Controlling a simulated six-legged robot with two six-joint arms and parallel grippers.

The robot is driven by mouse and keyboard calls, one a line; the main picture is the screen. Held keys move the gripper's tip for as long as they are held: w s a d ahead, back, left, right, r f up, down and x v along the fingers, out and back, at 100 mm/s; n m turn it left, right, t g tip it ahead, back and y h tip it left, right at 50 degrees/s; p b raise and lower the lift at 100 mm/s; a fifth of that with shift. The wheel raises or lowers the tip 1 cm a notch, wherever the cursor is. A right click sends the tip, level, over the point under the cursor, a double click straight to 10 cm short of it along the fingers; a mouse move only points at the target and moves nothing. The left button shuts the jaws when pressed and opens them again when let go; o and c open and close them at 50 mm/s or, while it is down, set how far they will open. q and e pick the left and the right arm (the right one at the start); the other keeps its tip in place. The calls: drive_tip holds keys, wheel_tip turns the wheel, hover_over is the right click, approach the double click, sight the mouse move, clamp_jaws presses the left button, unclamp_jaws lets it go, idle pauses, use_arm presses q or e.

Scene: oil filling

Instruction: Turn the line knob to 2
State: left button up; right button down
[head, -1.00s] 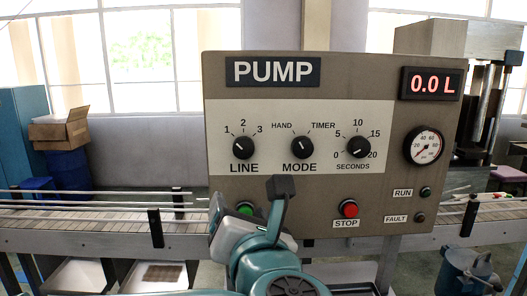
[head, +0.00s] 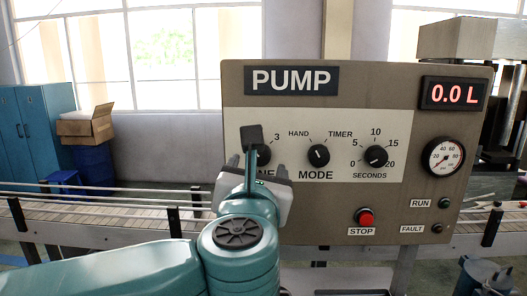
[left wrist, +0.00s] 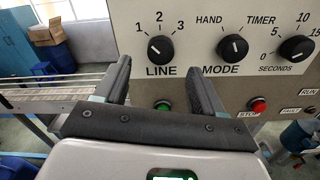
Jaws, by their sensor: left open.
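The black LINE knob (head: 264,156) is on the grey pump panel (head: 300,213) and is partly hidden behind my left gripper in the head view. In the left wrist view the whole LINE knob (left wrist: 160,49) shows, with its white mark slanting up-left toward 1. My left gripper (head: 254,168) is open and empty in front of the panel. In the left wrist view its two fingers (left wrist: 158,68) are spread wide, with the knob beyond and between them, apart from both. My right gripper is not in view.
The MODE knob (head: 318,155) and SECONDS knob (head: 376,156) sit to the right. The red STOP button (head: 365,218) is below them, and the green button (left wrist: 164,105) is below LINE. The display (head: 454,94) reads 0.0 L. A conveyor (head: 100,206) runs behind.

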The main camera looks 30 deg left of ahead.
sight(260, 157)
use_arm(q)
drive_tip(key=p+x, duration=0.1)
drive_tip(key=x, duration=0.5)
drive_tip(key=shift+s, duration=0.1)
drive_tip(key=shift+w, duration=0.35)
drive_tip(key=c, duration=1.1)
